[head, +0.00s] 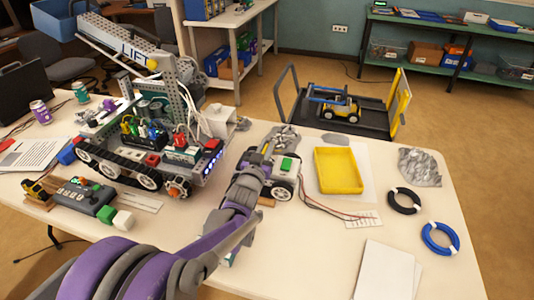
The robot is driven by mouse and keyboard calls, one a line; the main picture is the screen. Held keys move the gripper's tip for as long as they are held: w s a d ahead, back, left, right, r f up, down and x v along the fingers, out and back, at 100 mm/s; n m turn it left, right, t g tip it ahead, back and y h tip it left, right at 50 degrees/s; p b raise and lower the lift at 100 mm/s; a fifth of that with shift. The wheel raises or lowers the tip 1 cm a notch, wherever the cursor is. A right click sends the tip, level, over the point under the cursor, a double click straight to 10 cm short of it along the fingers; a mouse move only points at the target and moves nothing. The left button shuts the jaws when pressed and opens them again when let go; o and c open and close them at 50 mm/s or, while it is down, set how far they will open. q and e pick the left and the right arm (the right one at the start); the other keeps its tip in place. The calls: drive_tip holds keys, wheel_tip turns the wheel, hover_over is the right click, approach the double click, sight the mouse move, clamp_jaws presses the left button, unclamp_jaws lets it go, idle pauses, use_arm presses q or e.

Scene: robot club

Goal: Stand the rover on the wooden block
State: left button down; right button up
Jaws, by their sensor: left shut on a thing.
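A small piece of the wooden block (266,202) shows low beside the rover's wheels, mostly hidden by my left arm. I cannot tell whether the rover touches the block. My right gripper is not in view.
A large tracked robot (150,150) stands just left of the rover. A yellow tray (338,170) lies to the right, with red and black wires near it. A black coil (404,200) and a blue coil (440,238) lie farther right. A grey controller (88,197) lies at left.

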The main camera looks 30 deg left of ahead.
use_arm(q)
wheel_tip(320, 180, down, 2)
drive_tip(key=shift+f, duration=0.1)
drive_tip(key=shift+f+b, duration=0.4)
drive_tip(key=shift+b, duration=0.1)
drive_tip(key=shift+f, duration=0.2)
drive_tip(key=c, duration=0.8)
unclamp_jaws()
drive_tip(key=shift+c, duration=0.2)
drive_tip(key=shift+r, duration=0.15)
